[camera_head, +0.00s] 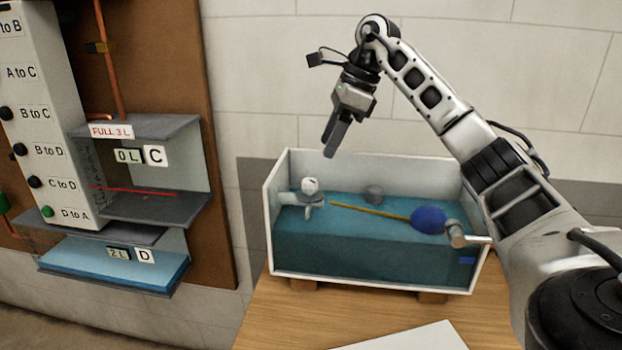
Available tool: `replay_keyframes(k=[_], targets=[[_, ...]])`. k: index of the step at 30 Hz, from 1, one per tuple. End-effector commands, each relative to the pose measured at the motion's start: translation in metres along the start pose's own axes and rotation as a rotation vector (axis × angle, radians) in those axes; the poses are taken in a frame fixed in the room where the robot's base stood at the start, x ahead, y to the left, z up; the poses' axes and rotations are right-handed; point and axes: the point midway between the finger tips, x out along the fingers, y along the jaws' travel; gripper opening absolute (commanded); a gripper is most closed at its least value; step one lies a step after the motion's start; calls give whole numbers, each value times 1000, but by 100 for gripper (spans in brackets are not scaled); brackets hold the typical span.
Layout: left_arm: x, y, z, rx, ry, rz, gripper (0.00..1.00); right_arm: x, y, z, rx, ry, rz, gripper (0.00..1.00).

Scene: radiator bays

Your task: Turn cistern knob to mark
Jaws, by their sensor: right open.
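The cistern is a white open-topped box (277,212) of blue-green water on the wooden table. At its left inside is a valve with a pale round knob (310,185). A thin yellow rod (368,210) runs from near the valve to a blue float ball (428,219) at the right. A grey-brown cylindrical part (456,234) sits at the front right wall. I cannot make out a mark for the knob. My right gripper (334,140) is open and empty, pointing down above the cistern's back left, apart from the knob. My left gripper is not in view.
A brown board (221,240) at the left carries a white panel (50,105) of labelled buttons and shelf-like tanks marked C (155,156) and D (146,256). A white sheet (410,338) lies at the table's front.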

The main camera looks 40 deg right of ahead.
Motion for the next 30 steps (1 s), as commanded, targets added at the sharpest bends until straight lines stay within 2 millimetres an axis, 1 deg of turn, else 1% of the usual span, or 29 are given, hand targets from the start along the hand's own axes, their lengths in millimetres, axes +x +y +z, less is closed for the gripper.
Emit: replay_keyframes(k=[1,6,9,12,18,25,26,27,29,30], targets=[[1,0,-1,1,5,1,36,14,1,-1,-1,3,4,50],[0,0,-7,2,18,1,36,48,1,0,-1,1,3,50],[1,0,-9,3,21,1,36,65,1,0,-1,0,2,50],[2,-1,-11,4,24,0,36,77,0,1,-1,0,0,50],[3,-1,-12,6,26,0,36,88,0,1,-1,-2,-2,50],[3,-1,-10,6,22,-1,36,88,0,1,-1,-2,-2,50],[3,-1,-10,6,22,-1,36,88,0,1,-1,-2,-2,47],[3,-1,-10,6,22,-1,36,88,0,1,-1,-2,-2,36],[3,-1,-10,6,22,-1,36,88,0,1,-1,-2,-2,20],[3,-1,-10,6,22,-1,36,88,0,1,-1,-2,-2,8]])
